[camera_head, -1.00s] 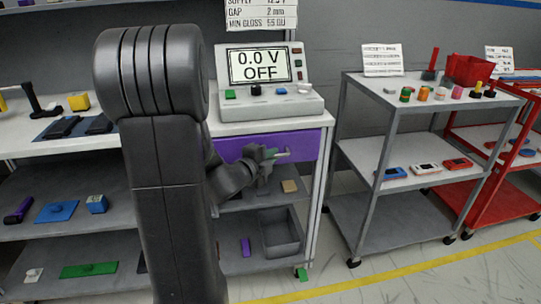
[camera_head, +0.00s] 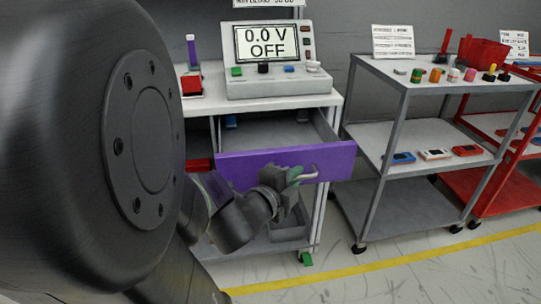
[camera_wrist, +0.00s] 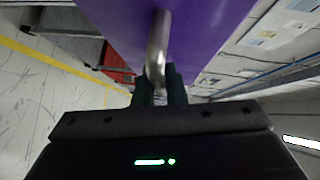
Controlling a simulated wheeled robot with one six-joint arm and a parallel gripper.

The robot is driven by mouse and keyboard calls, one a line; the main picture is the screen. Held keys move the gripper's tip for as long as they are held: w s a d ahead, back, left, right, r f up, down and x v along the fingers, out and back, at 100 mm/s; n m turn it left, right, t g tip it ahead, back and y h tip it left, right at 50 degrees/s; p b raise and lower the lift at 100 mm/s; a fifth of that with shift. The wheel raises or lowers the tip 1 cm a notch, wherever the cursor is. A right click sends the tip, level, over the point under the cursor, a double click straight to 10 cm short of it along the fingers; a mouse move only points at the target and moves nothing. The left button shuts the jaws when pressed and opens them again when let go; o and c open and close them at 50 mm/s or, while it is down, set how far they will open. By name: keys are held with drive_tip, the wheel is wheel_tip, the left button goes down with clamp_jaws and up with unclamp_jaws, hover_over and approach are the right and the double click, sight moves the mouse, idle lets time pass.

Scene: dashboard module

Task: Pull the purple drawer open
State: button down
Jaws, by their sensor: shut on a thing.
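The purple drawer (camera_head: 250,165) stands pulled out from under the white bench top, and its grey inside shows behind the front panel. A blue item lies inside at the back left. A metal bar handle (camera_head: 303,173) sticks out from the drawer front. My gripper (camera_head: 292,178) is shut on the handle. In the wrist view the handle (camera_wrist: 158,45) runs down between my dark fingers (camera_wrist: 160,88), with the purple front (camera_wrist: 195,25) behind it. The fingertips are partly hidden by the gripper body.
A power supply reading 0.0 V OFF (camera_head: 270,55) stands on the bench above the drawer. A grey cart (camera_head: 400,135) with small items stands to the right, a red cart (camera_head: 500,170) beyond it. Open floor with a yellow line (camera_head: 370,268) lies in front.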

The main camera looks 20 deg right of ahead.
drive_tip(key=shift+s+a, duration=0.1)
drive_tip(key=shift+s, duration=0.2)
drive_tip(key=c, duration=1.8)
unclamp_jaws()
drive_tip(key=shift+o, duration=0.2)
